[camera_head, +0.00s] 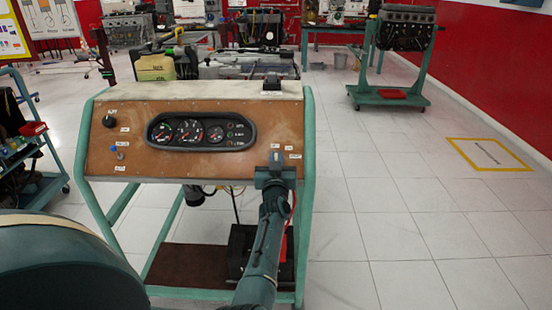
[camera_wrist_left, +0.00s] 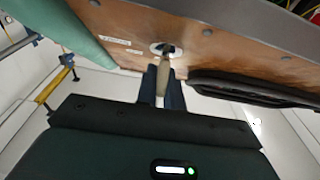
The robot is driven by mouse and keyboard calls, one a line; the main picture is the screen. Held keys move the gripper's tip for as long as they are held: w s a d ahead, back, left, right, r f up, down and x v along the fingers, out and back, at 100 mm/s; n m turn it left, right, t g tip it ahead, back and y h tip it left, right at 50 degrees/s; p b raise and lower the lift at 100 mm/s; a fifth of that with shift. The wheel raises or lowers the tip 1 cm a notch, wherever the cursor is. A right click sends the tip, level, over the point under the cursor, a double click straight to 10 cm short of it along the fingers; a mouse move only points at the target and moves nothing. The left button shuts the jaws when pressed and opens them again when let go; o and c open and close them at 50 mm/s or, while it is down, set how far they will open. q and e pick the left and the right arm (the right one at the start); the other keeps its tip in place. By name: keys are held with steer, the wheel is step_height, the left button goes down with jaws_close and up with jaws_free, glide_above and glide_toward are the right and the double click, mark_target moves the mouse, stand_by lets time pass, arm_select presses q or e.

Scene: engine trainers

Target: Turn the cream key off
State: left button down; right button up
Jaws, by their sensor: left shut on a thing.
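The trainer's brown panel (camera_head: 128,150) carries a black gauge cluster and stands on a green frame in front of me. My left gripper (camera_head: 275,164) is at the panel's right part in the head view and hides the key there. The two dark fingers of the left gripper (camera_wrist_left: 164,84) are shut on the key, one on each side. The exact turn of the key is hard to read. My right gripper is not in view.
The black gauge cluster (camera_head: 200,131) is left of my gripper in the head view. A black knob (camera_head: 109,121) and a small blue switch (camera_head: 119,154) are at the panel's left. Another engine stand (camera_head: 388,97) stands at the back right. The tiled floor on the right is clear.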

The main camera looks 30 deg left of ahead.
arm_select(q)
steer(key=c, duration=1.5)
jaws_free()
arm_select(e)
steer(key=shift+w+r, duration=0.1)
arm_select(q)
steer(key=shift+s+f, duration=0.1)
